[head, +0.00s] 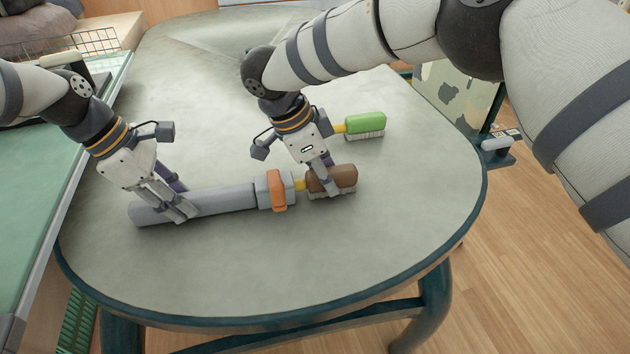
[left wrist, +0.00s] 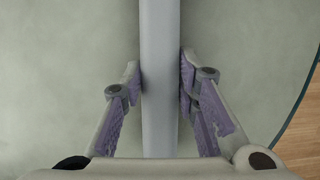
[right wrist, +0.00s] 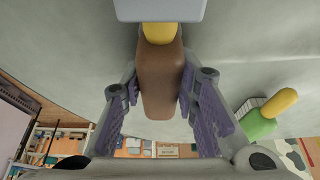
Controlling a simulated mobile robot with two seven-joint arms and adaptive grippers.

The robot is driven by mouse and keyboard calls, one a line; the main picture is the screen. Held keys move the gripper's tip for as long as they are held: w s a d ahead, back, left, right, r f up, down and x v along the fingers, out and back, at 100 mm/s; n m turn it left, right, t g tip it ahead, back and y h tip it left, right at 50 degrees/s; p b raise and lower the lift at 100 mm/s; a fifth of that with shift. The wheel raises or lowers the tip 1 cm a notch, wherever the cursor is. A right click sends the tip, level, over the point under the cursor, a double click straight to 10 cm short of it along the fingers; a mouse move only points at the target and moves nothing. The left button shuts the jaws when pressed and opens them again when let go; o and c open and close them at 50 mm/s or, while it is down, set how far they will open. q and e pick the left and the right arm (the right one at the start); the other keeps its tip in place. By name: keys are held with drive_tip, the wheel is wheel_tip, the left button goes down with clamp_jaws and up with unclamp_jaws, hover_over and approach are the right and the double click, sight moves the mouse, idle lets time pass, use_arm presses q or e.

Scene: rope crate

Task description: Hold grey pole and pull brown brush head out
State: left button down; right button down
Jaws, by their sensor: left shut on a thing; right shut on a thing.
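The grey pole (head: 222,199) lies on the table with a grey socket and an orange clip (head: 277,190) at its right end. My left gripper (head: 182,212) is shut on the pole near its left end; the pole also runs between the fingers in the left wrist view (left wrist: 160,80). The brown brush head (head: 340,178) has pale bristles and a yellow stem (head: 300,185) at the socket; how deep the stem sits is hidden. My right gripper (head: 326,180) is shut on the brown brush head, which also shows between the fingers in the right wrist view (right wrist: 159,80).
A green brush head (head: 366,123) with a yellow stem lies on the table behind the brown one. The round grey table (head: 390,215) is clear in front and at the right. A green-topped surface (head: 40,160) adjoins at the left.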

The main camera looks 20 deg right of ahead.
sight(352, 167)
use_arm(q)
drive_tip(key=shift+f, duration=0.1)
use_arm(e)
drive_tip(key=shift+d, duration=0.1)
drive_tip(key=shift+s+d, duration=0.15)
drive_tip(key=shift+d, duration=2.45)
drive_tip(key=shift+r, duration=4.25)
use_arm(q)
drive_tip(key=c, duration=1.2)
unclamp_jaws()
